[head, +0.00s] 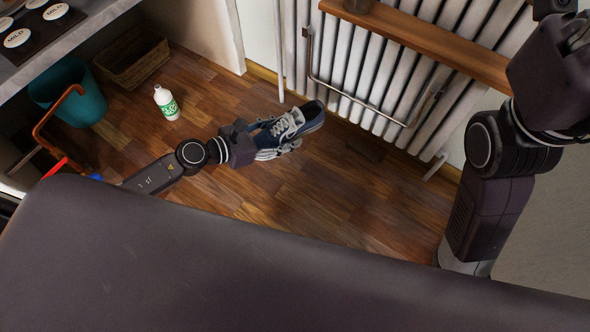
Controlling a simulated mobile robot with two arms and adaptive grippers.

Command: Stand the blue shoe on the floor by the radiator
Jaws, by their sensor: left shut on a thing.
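The blue shoe (310,112), with white laces and a pale sole, is in my left gripper (272,137) near the middle of the head view. The gripper is shut on it, and its fingers hide part of the shoe. The shoe shows in front of the white radiator (352,72), over the wooden floor (330,190); I cannot tell whether it touches the floor. My right arm stands raised at the right, and its gripper is cut off by the frame's top right corner, so its fingertips do not show clearly.
A white bottle with a green label (166,103) stands on the floor at the left. A teal bucket (75,95) and a wicker basket (134,60) are under the counter. A wooden shelf (420,40) runs above the radiator. Floor below the radiator is clear.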

